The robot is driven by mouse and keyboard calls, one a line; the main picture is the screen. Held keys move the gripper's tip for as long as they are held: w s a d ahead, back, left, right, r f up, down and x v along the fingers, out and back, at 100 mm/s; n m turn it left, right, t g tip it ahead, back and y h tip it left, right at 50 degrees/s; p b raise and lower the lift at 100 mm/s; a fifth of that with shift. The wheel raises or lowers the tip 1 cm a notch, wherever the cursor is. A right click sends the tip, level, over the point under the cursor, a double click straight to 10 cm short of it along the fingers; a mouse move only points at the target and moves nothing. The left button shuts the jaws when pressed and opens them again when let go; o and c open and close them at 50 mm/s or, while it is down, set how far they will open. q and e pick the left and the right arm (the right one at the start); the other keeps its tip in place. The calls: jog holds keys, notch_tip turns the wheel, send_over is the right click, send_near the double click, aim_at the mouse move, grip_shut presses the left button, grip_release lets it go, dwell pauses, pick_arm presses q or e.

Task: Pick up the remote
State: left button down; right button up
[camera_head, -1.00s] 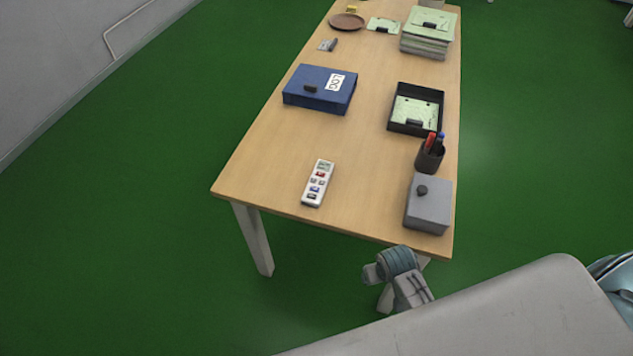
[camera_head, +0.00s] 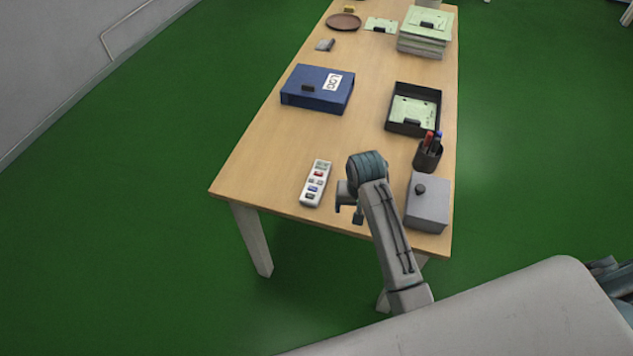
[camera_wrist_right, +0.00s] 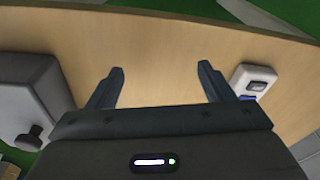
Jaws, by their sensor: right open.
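The remote (camera_head: 316,184) is white with several coloured buttons and lies flat near the front edge of the wooden table (camera_head: 270,165). My right gripper (camera_head: 347,213) is above the table, just right of the remote, and apart from it. In the right wrist view its two fingers (camera_wrist_right: 162,84) are spread with nothing between them. The remote shows there in part (camera_wrist_right: 254,80), just outside the right finger, which hides some of it. My left gripper is not in view.
A grey box (camera_head: 428,205) with a dark knob stands right of my right arm. Behind it are a pen cup (camera_head: 428,157) and a black tray (camera_head: 411,127). A blue binder (camera_head: 318,90) lies farther back. The table left of the remote is clear.

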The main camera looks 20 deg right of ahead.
jog(key=shift+m+g, duration=0.4)
jog(key=shift+m, duration=0.2)
jog(key=w+r, duration=0.1)
jog(key=w, duration=0.1)
jog(key=w+a+r, duration=0.1)
jog(key=w, duration=0.2)
jog(key=w+a+r, duration=0.1)
jog(key=w, duration=0.2)
jog(key=shift+w+a, duration=0.15)
jog(key=shift+a, duration=0.1)
jog(key=w+a+r+m, duration=0.1)
jog(key=w+a+r, duration=0.2)
jog(key=w+r, duration=0.35)
jog(key=p, duration=0.1)
send_over(319, 173)
jog(key=shift+g, duration=0.4)
notch_tip(319, 173, down, 6)
jog(key=shift+a+f, duration=0.1)
jog(key=shift+f, duration=0.05)
notch_tip(319, 173, down, 4)
jog(key=shift+w+f+p, duration=0.1)
jog(key=shift+p, duration=0.65)
jog(key=shift+f, duration=0.5)
jog(key=c, duration=1.2)
jog(key=shift+o, duration=0.2)
jog(key=shift+r, duration=0.1)
